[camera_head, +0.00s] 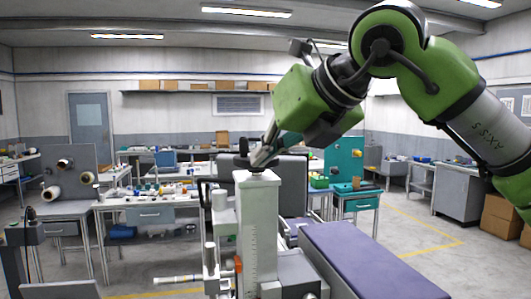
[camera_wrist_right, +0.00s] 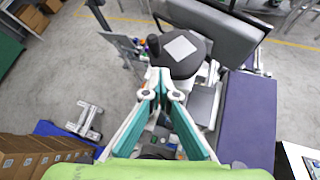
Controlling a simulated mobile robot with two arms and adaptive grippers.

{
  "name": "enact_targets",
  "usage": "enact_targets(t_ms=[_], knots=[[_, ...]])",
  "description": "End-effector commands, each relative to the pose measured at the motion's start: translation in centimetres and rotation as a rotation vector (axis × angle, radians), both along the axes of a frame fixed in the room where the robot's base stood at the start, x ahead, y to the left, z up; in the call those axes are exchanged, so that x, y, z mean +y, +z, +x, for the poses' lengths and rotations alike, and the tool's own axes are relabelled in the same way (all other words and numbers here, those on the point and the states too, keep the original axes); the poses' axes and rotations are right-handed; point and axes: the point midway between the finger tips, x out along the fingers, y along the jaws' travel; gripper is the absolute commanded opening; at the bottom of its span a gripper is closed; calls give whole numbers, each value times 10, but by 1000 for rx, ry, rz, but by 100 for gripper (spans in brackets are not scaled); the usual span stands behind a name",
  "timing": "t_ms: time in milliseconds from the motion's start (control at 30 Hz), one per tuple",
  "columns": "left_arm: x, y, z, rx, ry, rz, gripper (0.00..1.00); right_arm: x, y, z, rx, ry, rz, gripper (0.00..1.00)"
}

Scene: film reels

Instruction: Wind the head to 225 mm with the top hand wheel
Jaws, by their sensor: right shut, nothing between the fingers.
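A pale column (camera_head: 258,225) stands in the middle of the head view, with scale marks too small to read on its face. On its top sits the dark hand wheel (camera_head: 242,161), mostly hidden by my gripper. In the right wrist view the hand wheel (camera_wrist_right: 190,67) is a black disc with an upright knob (camera_wrist_right: 153,45) and a pale square on it. My right gripper (camera_head: 260,158) comes down from the upper right to the column's top. Its fingertips (camera_wrist_right: 161,76) are together and empty, at the wheel's near edge; contact is unclear. My left gripper is not in view.
A purple-topped bench (camera_head: 365,262) extends right of the column. A dark panel (camera_head: 292,180) stands just behind it. Silver fittings (camera_head: 212,255) and a horizontal rod (camera_head: 178,279) are at its left. Cluttered worktables (camera_head: 155,213) stand behind, with open floor (camera_head: 425,265) at right.

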Motion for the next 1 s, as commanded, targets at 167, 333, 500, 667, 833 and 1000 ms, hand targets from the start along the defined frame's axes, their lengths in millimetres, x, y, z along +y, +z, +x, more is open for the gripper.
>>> enact_targets(t_ms=[167, 333, 500, 667, 833, 1000], knots=[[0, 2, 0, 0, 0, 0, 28, 6, -3, 6, 3, -7, -3, 0], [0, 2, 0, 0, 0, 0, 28, 9, -3, 8, 2, -11, -3, 0], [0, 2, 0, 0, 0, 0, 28, 8, -4, 9, 3, -13, -4, 0], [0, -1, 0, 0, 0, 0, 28, 7, -5, 7, 4, -14, -5, 0], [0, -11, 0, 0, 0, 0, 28, 9, -8, -5, 4, -12, -6, 0], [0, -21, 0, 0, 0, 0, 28, 12, -6, -22, 2, -8, -5, 0]])
